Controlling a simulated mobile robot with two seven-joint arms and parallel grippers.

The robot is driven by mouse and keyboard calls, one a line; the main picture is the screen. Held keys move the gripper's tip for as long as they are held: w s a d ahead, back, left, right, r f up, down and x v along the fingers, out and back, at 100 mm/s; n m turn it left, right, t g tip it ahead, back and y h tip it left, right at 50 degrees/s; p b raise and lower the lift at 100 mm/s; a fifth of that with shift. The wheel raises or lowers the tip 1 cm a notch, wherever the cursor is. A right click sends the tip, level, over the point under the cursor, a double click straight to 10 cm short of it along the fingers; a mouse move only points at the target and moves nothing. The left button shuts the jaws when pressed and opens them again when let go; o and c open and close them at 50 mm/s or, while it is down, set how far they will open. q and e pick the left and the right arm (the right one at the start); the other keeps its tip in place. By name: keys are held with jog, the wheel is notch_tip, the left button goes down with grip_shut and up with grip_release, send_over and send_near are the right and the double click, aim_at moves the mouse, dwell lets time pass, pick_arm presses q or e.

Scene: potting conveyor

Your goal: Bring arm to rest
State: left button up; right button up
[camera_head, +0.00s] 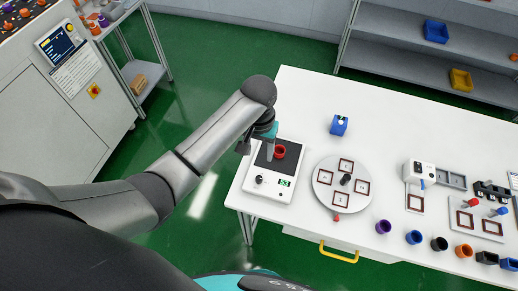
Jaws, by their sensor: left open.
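My left arm reaches in from the left, and its gripper (258,143) hangs over the left end of the white table (300,105). The gripper is open and close to the scale (270,184), which has a dark plate and a small green display. A red cup-like part (279,151) stands on the scale's plate, just right of the gripper. The gripper looks empty and beside the red part; whether it touches the scale cannot be told. My right gripper is not in view.
A round turntable (321,190) with several square frames stands right of the scale. Several coloured cups, including a purple one (383,227), line the front edge. A control cabinet (75,110) stands left. Green floor lies between.

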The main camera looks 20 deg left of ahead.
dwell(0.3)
pick_arm(q)
jog(key=s+a+r+m+t, duration=0.1)
jog(key=s+a+r+t, duration=0.15)
jog(key=s, duration=0.65)
jog(key=s+a+r+m+t, duration=0.1)
jog(key=s+a+r, duration=0.2)
jog(key=s, duration=0.6)
notch_tip(320, 180, down, 35)
jog(key=s+g+b, duration=0.1)
jog(key=s+b, duration=0.1)
jog(key=b, duration=1.1)
jog(key=s+a+f+b, duration=0.1)
jog(key=s+f+b, duration=0.4)
jog(key=f, duration=0.7)
jog(key=s+a+f+g+b, duration=0.1)
jog(key=s+f+b, duration=0.4)
jog(key=s+f, duration=0.5)
notch_tip(320, 180, down, 3)
jog(key=shift+s+a+r+b, duration=0.15)
jog(key=shift+s+a+b, duration=0.05)
jog(key=shift+b, duration=0.15)
